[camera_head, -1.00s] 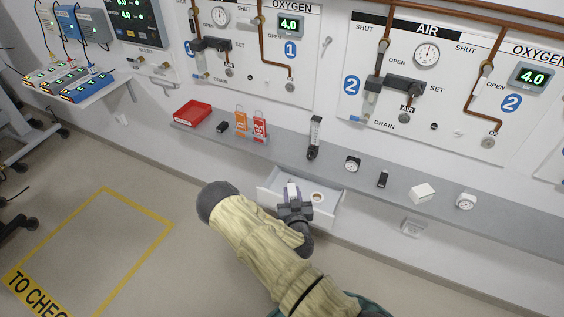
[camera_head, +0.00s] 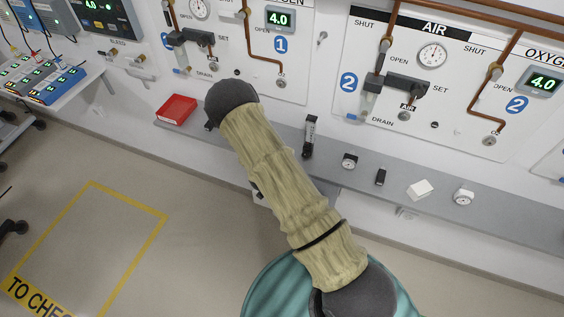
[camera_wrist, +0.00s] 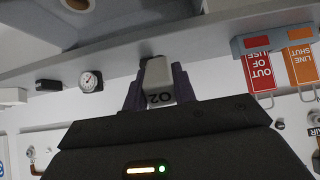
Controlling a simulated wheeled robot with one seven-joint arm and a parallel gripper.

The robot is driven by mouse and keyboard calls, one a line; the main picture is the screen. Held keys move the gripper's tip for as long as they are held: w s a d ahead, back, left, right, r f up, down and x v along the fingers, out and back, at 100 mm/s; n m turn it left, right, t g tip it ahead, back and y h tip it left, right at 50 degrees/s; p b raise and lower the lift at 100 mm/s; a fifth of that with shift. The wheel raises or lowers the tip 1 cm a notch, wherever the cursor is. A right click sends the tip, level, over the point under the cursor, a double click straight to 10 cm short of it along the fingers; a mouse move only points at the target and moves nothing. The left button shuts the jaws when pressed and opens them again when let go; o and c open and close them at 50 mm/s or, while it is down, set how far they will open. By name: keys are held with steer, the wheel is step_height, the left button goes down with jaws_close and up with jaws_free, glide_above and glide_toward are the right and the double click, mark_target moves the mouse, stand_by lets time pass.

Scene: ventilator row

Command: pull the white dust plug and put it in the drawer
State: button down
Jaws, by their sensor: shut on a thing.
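My gripper (camera_wrist: 155,90) is shut on a pale, block-like piece marked O2 (camera_wrist: 158,82) in the wrist view. I cannot tell whether this piece is the white dust plug. The wrist view is upside down. The open drawer (camera_wrist: 128,28) lies at its top edge, beyond the shelf, partly cut off, with a dark round shape inside. The held piece is apart from the drawer. In the head view my arm hides the gripper, the piece and most of the drawer.
Red and orange tags (camera_wrist: 258,70) stand near my gripper. Gas panels with pipes are above.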

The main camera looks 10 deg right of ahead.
steer(key=shift+s+a, duration=0.15)
steer(key=shift+s, duration=0.35)
steer(key=shift+s+a, duration=0.1)
steer(key=shift+a, duration=0.05)
steer(key=f+b, duration=0.2)
steer(key=f, duration=0.1)
steer(key=f+b, duration=0.3)
steer(key=f, duration=0.1)
steer(key=f+b, duration=0.2)
steer(key=f, duration=0.1)
steer(key=shift+w+d+f+b, duration=0.15)
steer(key=shift+w+d+b, duration=0.1)
steer(key=shift+b, duration=0.1)
step_height(320, 180, down, 3)
steer(key=shift+a+r+b, duration=0.15)
steer(key=shift+b, duration=0.95)
steer(key=shift+f, duration=0.25)
steer(key=shift+s+r, duration=0.1)
